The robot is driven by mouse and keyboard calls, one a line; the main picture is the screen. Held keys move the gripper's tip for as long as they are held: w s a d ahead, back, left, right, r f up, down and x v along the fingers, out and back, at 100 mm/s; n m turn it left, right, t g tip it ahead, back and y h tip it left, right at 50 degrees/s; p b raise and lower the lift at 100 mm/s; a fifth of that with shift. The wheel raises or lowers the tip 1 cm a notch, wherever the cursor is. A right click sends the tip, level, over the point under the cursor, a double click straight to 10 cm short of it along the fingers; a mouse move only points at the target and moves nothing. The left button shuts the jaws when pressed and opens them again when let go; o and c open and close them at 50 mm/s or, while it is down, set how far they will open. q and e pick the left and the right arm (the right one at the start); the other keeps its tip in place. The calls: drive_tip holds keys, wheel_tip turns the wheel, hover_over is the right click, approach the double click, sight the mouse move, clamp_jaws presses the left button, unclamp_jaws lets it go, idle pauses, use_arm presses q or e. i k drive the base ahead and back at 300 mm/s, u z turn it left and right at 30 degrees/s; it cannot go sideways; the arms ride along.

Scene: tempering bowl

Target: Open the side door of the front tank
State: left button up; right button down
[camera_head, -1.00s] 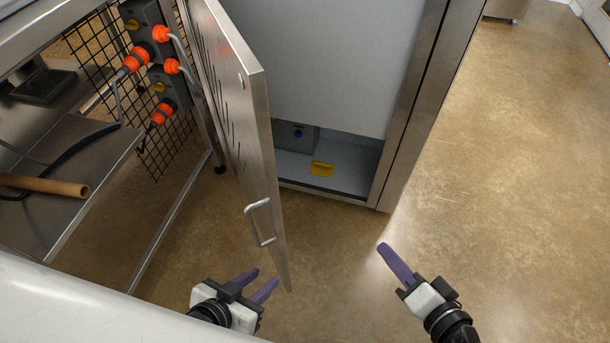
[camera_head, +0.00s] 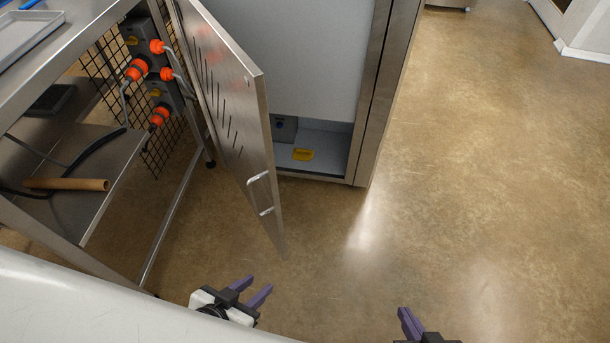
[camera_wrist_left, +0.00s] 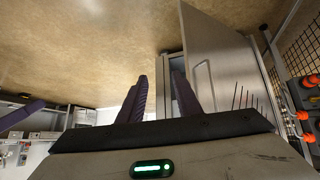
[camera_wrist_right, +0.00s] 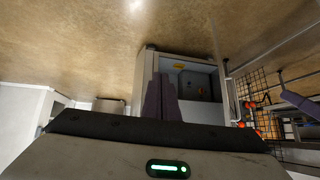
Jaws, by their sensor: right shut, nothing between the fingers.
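The tank's side door (camera_head: 222,110) is a steel panel with slots and a bar handle (camera_head: 261,194). It stands swung open, away from the tank body (camera_head: 300,60), whose lower compartment shows a yellow item (camera_head: 303,154). My left gripper (camera_head: 252,288) is open and empty, in front of and below the door handle, touching nothing. In the left wrist view the door (camera_wrist_left: 222,60) shows beyond the spread fingers (camera_wrist_left: 160,98). My right gripper (camera_head: 405,312) is shut and empty over bare floor, right of the door. The right wrist view shows its fingers (camera_wrist_right: 161,97) together before the open tank.
A steel table (camera_head: 60,75) stands at the left with a lower shelf holding a brown tube (camera_head: 68,184) and black cable. Orange plugs (camera_head: 138,68) sit on a wire mesh behind it. The floor (camera_head: 480,190) at the right is clear.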

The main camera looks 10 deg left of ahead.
sight(234, 86)
drive_tip(key=z, duration=1.15)
drive_tip(key=i, duration=0.8)
drive_tip(key=u, duration=2.4)
drive_tip(key=i, duration=0.5)
drive_tip(key=u, duration=0.1)
